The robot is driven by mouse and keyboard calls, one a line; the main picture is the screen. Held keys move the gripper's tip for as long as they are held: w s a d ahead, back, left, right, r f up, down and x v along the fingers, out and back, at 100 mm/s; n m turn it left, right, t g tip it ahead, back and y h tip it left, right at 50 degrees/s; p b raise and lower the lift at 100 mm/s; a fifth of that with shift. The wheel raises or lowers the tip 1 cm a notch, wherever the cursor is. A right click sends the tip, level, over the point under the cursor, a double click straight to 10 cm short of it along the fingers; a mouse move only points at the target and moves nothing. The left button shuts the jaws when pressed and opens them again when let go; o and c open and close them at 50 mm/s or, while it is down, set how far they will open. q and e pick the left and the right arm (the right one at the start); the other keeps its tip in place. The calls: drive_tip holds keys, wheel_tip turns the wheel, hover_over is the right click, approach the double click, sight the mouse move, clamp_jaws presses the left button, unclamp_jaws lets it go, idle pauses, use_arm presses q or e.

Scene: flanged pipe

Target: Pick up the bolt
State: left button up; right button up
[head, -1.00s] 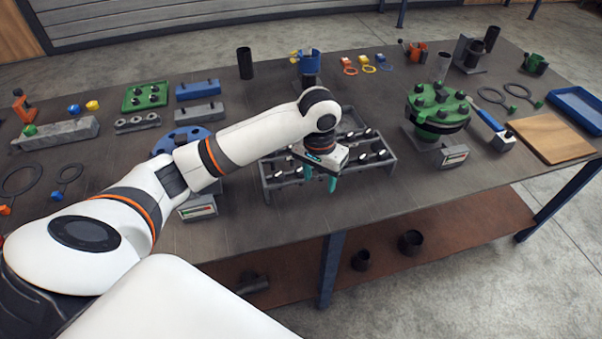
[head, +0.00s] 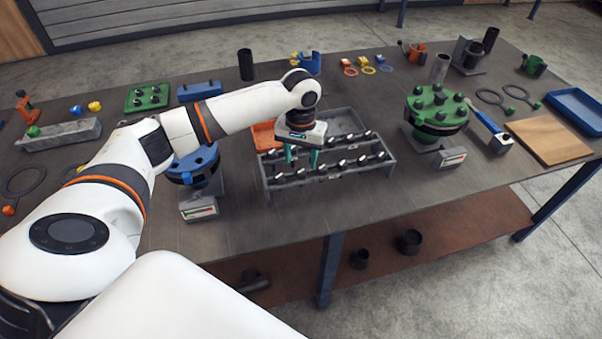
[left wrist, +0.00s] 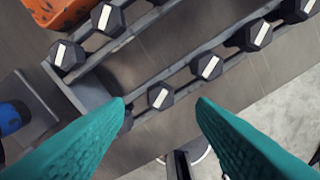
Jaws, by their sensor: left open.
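Several dark hex-headed bolts with a white bar on each head stand in two rows in a grey rack (head: 329,185). One bolt (left wrist: 161,96) in the front row shows between and beyond my fingertips in the left wrist view. Another bolt (left wrist: 207,67) stands to its right, and one more is partly hidden behind the left finger. My left gripper (head: 301,162) is open and empty, its teal fingers pointing down over the left part of the rack. The open fingers also show in the left wrist view (left wrist: 160,105). My right gripper is out of view.
A blue flange (head: 194,163) on a stand is left of the rack, and a green flange with studs (head: 437,108) is to its right. An orange bin (head: 266,136) sits behind the rack's left end. Bare table lies in front of the rack.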

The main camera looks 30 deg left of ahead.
sight(301, 170)
use_arm(q)
wheel_tip(301, 170, down, 4)
drive_tip(key=shift+f+p, duration=0.1)
drive_tip(key=shift+p, duration=0.25)
clamp_jaws()
